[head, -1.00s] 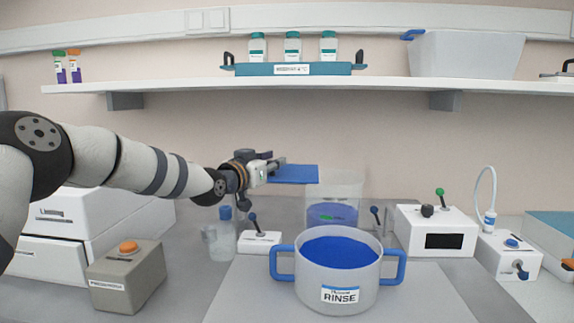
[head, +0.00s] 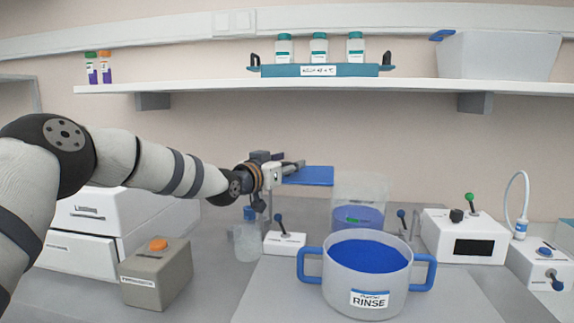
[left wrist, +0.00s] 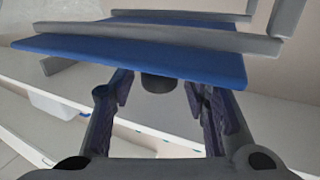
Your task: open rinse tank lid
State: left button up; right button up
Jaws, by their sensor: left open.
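The clear tank (head: 345,195) stands behind the front pot, with blue in its lower part and a small green mark. A flat blue panel (head: 309,176) lies level at the height of the tank's rim, to its left. The left wrist view shows this panel (left wrist: 150,48) with grey bars along it. My left gripper (head: 293,165) is open at the panel. Its fingers (left wrist: 160,95) stand apart on either side of a dark knob by the panel's edge; contact is unclear. A pot (head: 367,290) labelled RINSE has blue handles and a blue top surface.
A grey box with an orange button (head: 157,272), a bottle (head: 248,240) and a small lever box (head: 284,243) stand left of the pot. A white device (head: 465,237) stands right. A shelf (head: 300,88) runs above the arm.

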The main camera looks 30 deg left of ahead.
pick_arm(q)
jog(key=s+a, duration=0.1)
jog(key=s, duration=1.1)
jog(key=shift+a, duration=0.2)
